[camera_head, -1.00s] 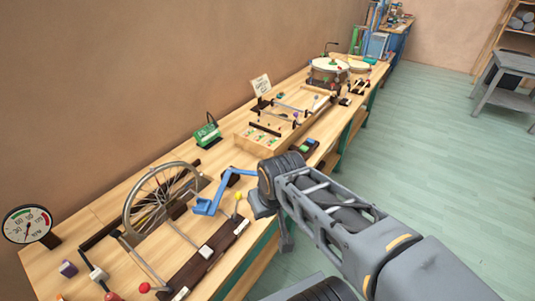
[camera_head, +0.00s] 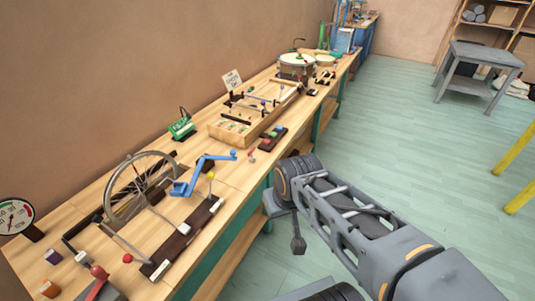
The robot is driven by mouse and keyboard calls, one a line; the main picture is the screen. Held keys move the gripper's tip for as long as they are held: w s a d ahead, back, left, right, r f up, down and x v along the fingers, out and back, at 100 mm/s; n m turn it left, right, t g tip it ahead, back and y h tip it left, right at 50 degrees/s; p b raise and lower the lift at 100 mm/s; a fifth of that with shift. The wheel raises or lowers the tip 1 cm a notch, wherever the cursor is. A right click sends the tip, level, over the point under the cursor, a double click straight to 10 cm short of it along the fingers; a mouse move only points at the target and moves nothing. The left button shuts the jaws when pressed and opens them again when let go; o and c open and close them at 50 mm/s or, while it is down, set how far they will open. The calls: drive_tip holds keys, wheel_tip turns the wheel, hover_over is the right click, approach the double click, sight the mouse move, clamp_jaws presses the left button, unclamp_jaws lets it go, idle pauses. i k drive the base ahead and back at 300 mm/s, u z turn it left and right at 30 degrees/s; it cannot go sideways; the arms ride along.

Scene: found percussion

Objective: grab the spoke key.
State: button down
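I cannot pick out the spoke key for sure. A spoked wheel (camera_head: 140,188) stands upright at the near left of the wooden bench (camera_head: 222,184). A blue crank (camera_head: 204,171) is beside the wheel. My gripper (camera_head: 298,246) hangs off the bench's front edge, over the floor, to the right of the crank and touching nothing that I can see. It is small and dark, and its fingers cannot be made out.
A wooden tray (camera_head: 243,136) with small parts, a green box (camera_head: 182,128) and a drum (camera_head: 297,67) stand farther along the bench. A round dial (camera_head: 14,216) is at far left. A grey table (camera_head: 480,65) and yellow bars (camera_head: 514,165) are at right. The green floor between is clear.

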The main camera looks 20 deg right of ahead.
sight(252, 159)
drive_tip(key=z, duration=0.1)
drive_tip(key=i, duration=0.5)
drive_tip(key=u, duration=1.7)
drive_tip(key=k, duration=0.65)
drive_tip(key=z, duration=1)
drive_tip(key=i, duration=0.45)
